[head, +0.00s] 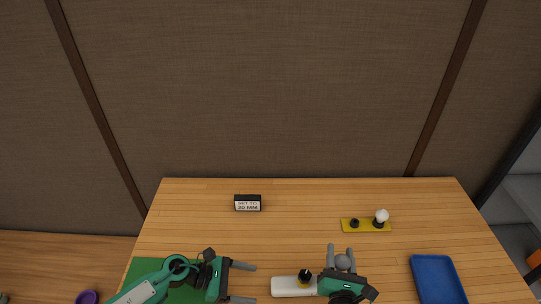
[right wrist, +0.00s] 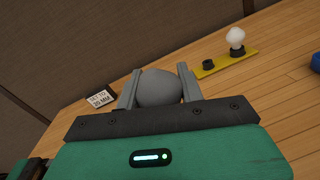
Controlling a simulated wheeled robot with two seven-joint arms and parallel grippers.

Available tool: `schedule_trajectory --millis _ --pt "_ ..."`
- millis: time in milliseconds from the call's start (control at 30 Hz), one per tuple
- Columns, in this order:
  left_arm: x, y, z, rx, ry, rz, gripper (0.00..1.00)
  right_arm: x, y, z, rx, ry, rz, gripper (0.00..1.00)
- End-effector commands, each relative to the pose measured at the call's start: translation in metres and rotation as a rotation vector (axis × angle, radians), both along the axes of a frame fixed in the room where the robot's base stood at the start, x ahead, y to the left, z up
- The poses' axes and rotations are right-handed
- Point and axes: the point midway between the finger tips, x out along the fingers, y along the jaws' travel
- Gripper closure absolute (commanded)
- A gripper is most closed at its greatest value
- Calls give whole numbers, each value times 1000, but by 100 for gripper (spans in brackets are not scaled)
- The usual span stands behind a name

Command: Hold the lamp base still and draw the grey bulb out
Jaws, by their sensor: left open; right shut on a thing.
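The grey bulb (head: 343,263) is between the fingers of my right gripper (head: 341,254), which is shut on it. In the right wrist view the bulb (right wrist: 159,88) shows as a round grey ball between both fingers (right wrist: 158,86). The lamp base (head: 290,287) is a white block at the table's front, with a dark socket with yellow (head: 305,279) on top. The bulb appears apart from this socket, to its right. Part of the base's right end is hidden by my right gripper. My left gripper (head: 255,283) is open and empty, just left of the base.
A yellow strip (head: 365,226) with an empty-looking black socket and a white bulb (head: 382,215) lies at the back right. A blue tray (head: 437,279) is at the right. A sign (head: 248,203) reading "SET TO 20 MM" stands at the back. A green mat (head: 146,267) lies front left.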

Motion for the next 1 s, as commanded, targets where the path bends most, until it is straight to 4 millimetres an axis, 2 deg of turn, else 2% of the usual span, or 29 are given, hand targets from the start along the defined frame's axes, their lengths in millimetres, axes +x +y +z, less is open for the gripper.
schedule_trajectory --millis 233,367,400,667,833,1000 --pt "0 1 1 0 0 0 26 0 0 0 0 0 0 78" --pt "0 1 0 0 0 0 2 0 0 0 0 0 0 78" --pt "0 1 0 0 0 0 0 0 0 0 0 0 0 78" --pt "0 2 1 0 0 0 0 0 0 0 0 0 0 78" --pt "0 19 7 3 -1 1 0 0 0 0 0 0 0 78" --pt "-2 53 21 4 1 1 0 0 0 0 0 0 0 78"
